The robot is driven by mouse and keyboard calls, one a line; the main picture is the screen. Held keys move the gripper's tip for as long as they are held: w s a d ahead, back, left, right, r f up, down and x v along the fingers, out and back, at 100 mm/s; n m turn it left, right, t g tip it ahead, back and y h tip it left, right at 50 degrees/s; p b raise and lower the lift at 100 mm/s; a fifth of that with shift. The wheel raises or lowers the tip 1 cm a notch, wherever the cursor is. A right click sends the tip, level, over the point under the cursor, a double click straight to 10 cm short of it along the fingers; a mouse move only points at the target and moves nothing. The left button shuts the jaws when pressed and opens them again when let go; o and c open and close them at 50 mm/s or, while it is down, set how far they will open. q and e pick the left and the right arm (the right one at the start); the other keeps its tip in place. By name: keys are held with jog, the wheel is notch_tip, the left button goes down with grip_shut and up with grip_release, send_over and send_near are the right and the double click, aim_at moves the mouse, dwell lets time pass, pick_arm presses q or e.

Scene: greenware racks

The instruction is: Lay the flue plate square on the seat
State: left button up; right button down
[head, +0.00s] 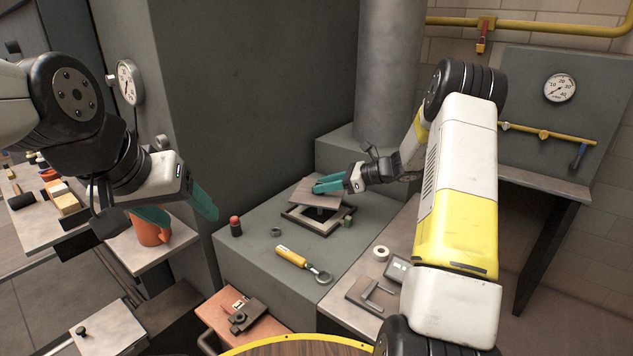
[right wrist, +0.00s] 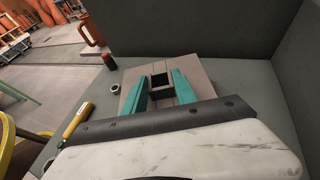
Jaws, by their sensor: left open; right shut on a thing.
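The flue plate (head: 305,193) is a flat grey-brown square, shown close up in the right wrist view (right wrist: 196,76). My right gripper (head: 328,185) is shut on it, with its teal fingers either side of a dark block-shaped grip in the right wrist view (right wrist: 160,80). The seat (head: 301,221) is a square frame with a dark opening on the grey block. The plate is over its far part, with the near rim and some opening showing. Contact between them is unclear. My left gripper (head: 178,208) is open and empty, near an orange mug (head: 150,234).
On the grey block (head: 255,262) are a red-capped bottle (head: 236,228), a small ring (head: 276,232) and a yellow-handled tool (head: 292,257). A small block (head: 347,217) is by the seat's right corner. A large flue pipe (head: 388,80) stands behind.

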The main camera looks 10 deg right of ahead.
jog(key=shift+r, duration=0.1)
jog(key=m+t+h, duration=0.1)
jog(key=m+t, duration=0.1)
jog(key=m+t+h, duration=0.1)
jog(key=m+t, duration=0.1)
jog(key=shift+s+a+r+h, duration=0.1)
jog(key=shift+s+a+h, duration=0.05)
jog(key=shift+s+h, duration=0.25)
jog(key=shift+f+m, duration=0.3)
jog(key=shift+f, duration=0.05)
jog(key=shift+w+f, duration=0.1)
jog(key=shift+f, duration=2.45)
jog(key=shift+f, duration=0.75)
jog(key=shift+r, duration=0.2)
jog(key=shift+f, duration=0.1)
dwell(0.3)
jog(key=c, duration=0.9)
grip_release()
